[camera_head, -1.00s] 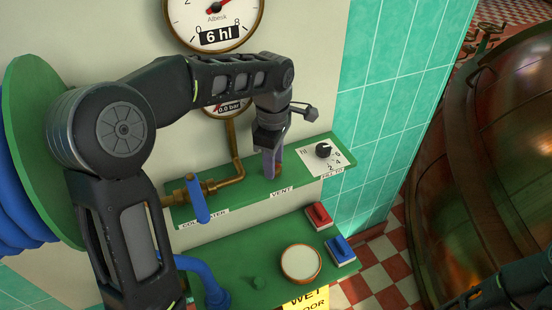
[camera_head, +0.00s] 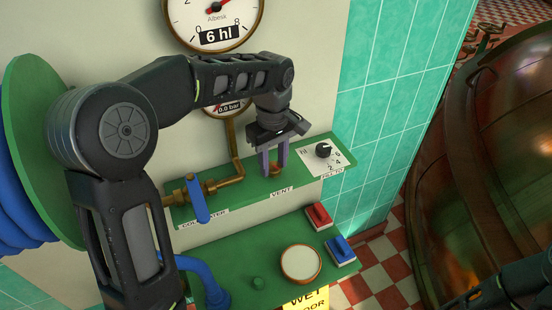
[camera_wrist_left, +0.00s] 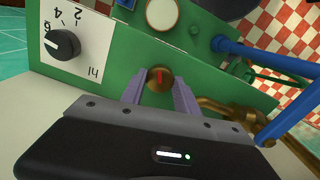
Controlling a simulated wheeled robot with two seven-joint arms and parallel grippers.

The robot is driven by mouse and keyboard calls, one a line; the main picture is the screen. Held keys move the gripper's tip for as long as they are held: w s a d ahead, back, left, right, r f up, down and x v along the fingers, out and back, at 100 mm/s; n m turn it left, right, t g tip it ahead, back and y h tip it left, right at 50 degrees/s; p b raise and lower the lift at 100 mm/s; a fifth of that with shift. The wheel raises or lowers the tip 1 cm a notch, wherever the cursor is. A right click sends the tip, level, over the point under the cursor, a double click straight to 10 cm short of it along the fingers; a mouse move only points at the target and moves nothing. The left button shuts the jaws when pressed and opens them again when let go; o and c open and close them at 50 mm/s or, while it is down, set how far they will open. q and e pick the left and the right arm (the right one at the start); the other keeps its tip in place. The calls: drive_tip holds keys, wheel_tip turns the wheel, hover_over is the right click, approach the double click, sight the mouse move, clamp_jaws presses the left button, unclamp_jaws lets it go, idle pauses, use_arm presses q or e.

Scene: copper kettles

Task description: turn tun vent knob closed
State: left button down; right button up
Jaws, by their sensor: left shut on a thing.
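The vent knob (camera_head: 275,169) is a small round brass knob on the green panel, above the VENT label (camera_head: 282,191). In the left wrist view the brass knob (camera_wrist_left: 159,79) shows a red mark that runs up and down in the picture. My left gripper (camera_head: 273,164) has its two purple-grey fingers on either side of the knob and is shut on it. The fingers also show in the left wrist view (camera_wrist_left: 159,93). In the head view the fingers partly hide the knob. My right gripper is not in view.
A black dial (camera_head: 323,150) on a white plate is right of the knob. A blue-handled brass valve (camera_head: 197,200) is to the left. Below, a lower green panel carries a red switch (camera_head: 319,215), a blue switch (camera_head: 341,250) and a round white button (camera_head: 300,262). Gauges hang above.

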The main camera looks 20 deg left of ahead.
sight(274, 165)
use_arm(q)
drive_tip(key=m, duration=0.5)
drive_tip(key=shift+w+r, duration=0.2)
idle(0.3)
drive_tip(key=c, duration=1.4)
unclamp_jaws()
drive_tip(key=o, duration=0.5)
drive_tip(key=shift+f, duration=0.15)
drive_tip(key=shift+s, duration=0.1)
wheel_tip(274, 165, up, 8)
